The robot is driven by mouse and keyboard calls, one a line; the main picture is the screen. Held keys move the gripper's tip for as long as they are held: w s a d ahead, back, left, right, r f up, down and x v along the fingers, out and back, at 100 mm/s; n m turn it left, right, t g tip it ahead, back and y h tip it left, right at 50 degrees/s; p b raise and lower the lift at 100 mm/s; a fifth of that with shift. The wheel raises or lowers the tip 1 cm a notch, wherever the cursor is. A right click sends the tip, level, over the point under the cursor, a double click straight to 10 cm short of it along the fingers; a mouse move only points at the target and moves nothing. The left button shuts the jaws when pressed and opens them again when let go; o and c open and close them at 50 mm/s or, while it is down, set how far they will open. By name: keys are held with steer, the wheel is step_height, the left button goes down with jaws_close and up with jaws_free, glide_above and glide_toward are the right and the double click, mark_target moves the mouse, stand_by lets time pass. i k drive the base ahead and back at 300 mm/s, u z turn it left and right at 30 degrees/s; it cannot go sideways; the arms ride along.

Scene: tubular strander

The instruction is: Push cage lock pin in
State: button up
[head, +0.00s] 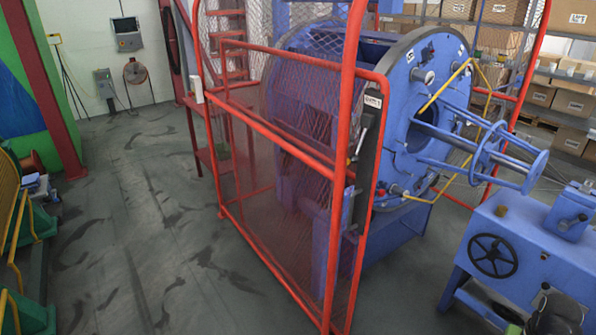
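The blue rotating cage (395,125) has a large round end plate on the right. A red-framed mesh guard (280,150) stands in front of it. On the guard's right post is a dark upright plate (368,150) with a white label (373,101) and a slanted silver lever (361,136). A pin-like stub with a reddish tip (397,190) sits low on the end plate, and a grey stub (422,76) sits higher up. I cannot tell which part is the lock pin or how deep it sits. My gripper is not in view.
A blue machine stand with a black handwheel (493,256) is at lower right, beside a dark unidentified part (557,313) at the bottom edge. Open grey floor (140,220) lies left of the guard. Shelves with boxes (573,103) stand behind at right.

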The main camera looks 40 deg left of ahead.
mark_target(381, 192)
steer(key=u, duration=1.1)
steer(key=k, duration=0.85)
steer(key=z, duration=0.05)
steer(key=i, duration=0.85)
steer(key=u, duration=0.1)
